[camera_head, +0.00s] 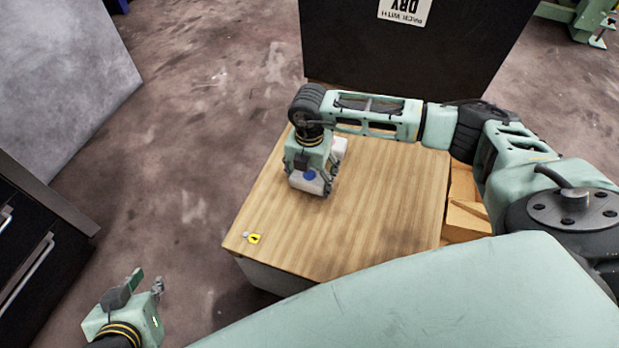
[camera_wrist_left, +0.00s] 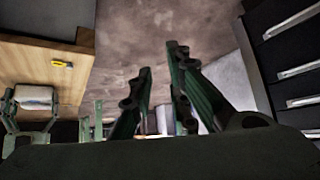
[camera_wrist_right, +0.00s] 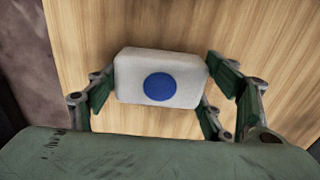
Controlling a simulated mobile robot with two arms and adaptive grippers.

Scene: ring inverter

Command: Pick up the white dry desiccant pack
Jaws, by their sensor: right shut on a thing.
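The white desiccant pack (camera_head: 303,184) has a round blue dot on its face. In the right wrist view the pack (camera_wrist_right: 132,77) sits between the two fingers of my right gripper (camera_wrist_right: 160,92), over the wood tabletop. My right gripper (camera_head: 311,183) is shut on it in the head view. Whether the pack touches the tabletop, I cannot tell. My left gripper (camera_head: 147,284) is open and empty, low at the lower left and away from the table. Its two parted fingers (camera_wrist_left: 160,85) also show in the left wrist view.
The wooden table (camera_head: 385,205) is mostly clear. A small yellow tagged item (camera_head: 253,239) lies near its left corner. Another white object (camera_head: 339,147) is behind my right gripper. A dark bin labelled DRY (camera_head: 420,50) stands beyond. Cardboard boxes (camera_head: 466,212) are at the table's right.

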